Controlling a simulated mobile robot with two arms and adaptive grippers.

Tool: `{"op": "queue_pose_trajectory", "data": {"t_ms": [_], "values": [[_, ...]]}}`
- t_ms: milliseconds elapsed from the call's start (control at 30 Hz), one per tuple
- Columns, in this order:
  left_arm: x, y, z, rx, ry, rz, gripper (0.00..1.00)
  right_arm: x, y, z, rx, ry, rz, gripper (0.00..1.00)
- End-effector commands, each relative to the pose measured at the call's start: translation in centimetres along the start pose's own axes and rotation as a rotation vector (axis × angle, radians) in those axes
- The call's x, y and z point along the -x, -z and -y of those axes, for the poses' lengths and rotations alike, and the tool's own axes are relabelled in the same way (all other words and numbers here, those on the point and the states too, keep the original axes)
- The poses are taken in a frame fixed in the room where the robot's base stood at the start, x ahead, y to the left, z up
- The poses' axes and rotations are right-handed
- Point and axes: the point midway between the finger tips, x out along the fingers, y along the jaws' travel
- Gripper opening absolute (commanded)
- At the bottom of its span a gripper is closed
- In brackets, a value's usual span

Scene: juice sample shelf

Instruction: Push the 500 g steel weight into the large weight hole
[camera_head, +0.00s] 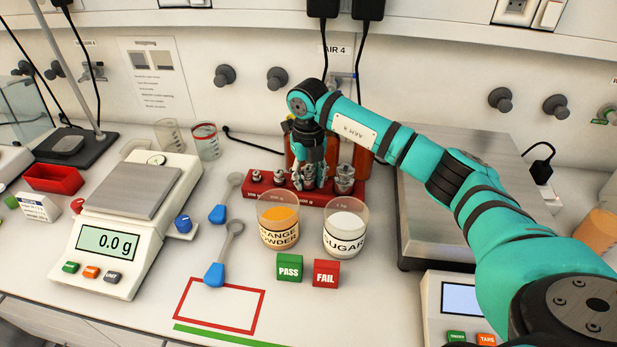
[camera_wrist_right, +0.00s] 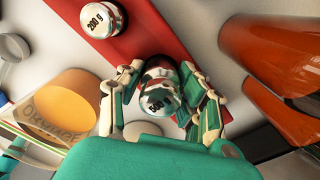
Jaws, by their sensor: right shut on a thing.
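The 500 g steel weight (camera_wrist_right: 158,92) is a shiny knob with its label facing the wrist camera. My right gripper (camera_head: 309,182) reaches down at the red weight rack (camera_head: 268,190). In the right wrist view its fingers (camera_wrist_right: 160,108) are closed around the weight from both sides. The weight's lower part and the large weight hole are hidden, so I cannot tell how deep it sits. A 200 g weight (camera_wrist_right: 99,20) stands on the rack beside the gripper. A larger steel weight (camera_head: 345,178) stands at the rack's right end. My left gripper is not in view.
An orange powder cup (camera_head: 280,238) and a sugar cup (camera_head: 345,243) stand close in front of the rack. Brown bottles (camera_head: 362,160) stand behind it. Scales flank it: a small one (camera_head: 130,192) left and a large platform (camera_head: 470,190) right.

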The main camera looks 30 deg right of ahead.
Motion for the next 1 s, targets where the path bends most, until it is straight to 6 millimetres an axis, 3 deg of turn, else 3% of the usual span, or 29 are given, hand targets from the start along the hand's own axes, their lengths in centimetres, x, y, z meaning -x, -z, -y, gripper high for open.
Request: {"op": "queue_pose_trajectory", "data": {"t_ms": [33,67,267,767,1000], "values": [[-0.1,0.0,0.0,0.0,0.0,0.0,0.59,-0.8,0.4,-0.1,0.003,0.003,-0.017,0.0],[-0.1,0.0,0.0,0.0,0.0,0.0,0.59,-0.8,0.4,-0.1,0.003,0.003,-0.017,0.37],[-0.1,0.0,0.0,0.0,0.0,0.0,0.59,-0.8,0.4,0.0,0.003,0.004,-0.018,0.63],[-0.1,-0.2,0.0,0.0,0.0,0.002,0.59,-0.4,0.4,0.1,0.001,0.006,-0.015,0.63],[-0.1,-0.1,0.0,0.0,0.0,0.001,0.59,3.6,0.1,0.0,0.002,0.003,-0.007,0.63]]}}
